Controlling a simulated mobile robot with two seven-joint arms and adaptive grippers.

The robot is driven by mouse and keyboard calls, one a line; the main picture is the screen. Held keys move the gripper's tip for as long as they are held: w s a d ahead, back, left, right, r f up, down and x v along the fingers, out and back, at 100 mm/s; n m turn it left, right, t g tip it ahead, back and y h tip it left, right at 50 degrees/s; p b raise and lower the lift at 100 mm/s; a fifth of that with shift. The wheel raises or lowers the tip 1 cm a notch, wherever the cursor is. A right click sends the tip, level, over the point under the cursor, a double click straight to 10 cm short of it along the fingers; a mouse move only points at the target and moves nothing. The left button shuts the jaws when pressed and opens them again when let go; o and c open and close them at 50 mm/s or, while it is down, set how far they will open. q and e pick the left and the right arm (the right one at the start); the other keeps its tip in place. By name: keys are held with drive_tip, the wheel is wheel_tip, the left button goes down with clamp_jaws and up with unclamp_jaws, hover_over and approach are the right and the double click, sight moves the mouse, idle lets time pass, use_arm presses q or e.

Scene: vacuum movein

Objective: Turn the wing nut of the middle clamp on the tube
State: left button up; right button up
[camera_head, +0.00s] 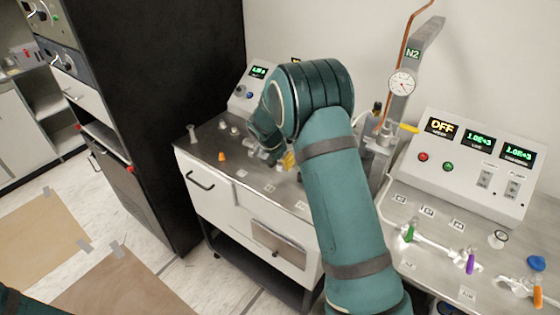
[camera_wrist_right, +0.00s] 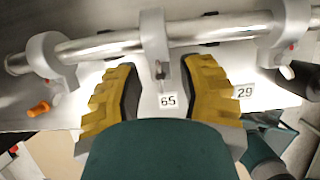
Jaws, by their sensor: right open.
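A shiny tube (camera_wrist_right: 200,31) runs across the top of the right wrist view, held by a left clamp (camera_wrist_right: 44,53), a middle clamp (camera_wrist_right: 153,35) and a right clamp (camera_wrist_right: 287,30). My right gripper (camera_wrist_right: 160,76) is open, with one yellow finger on each side of the middle clamp's lower end. A small grey piece, perhaps its wing nut (camera_wrist_right: 160,72), shows between the fingers; its shape is unclear. The fingers appear apart from it. In the head view my right arm hides most of this spot; only a bit of the yellow gripper (camera_head: 289,161) shows. My left gripper is out of view.
An orange handle (camera_wrist_right: 40,108) sits below the left clamp. Labels 65 (camera_wrist_right: 168,100) and 29 (camera_wrist_right: 245,92) lie on the surface near the fingers. A gauge (camera_head: 402,83) and a control box (camera_head: 470,160) stand to the right of my arm; a black cabinet (camera_head: 160,100) stands left.

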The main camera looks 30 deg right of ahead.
clamp_jaws()
drive_tip(key=m+g+p, duration=0.1)
drive_tip(key=m, duration=0.1)
drive_tip(key=shift+r+m+p, duration=0.1)
drive_tip(key=shift+m+p, duration=0.2)
drive_tip(key=shift+m+g+p, duration=0.3)
drive_tip(key=shift+m+p, duration=0.05)
drive_tip(key=shift+m, duration=0.65)
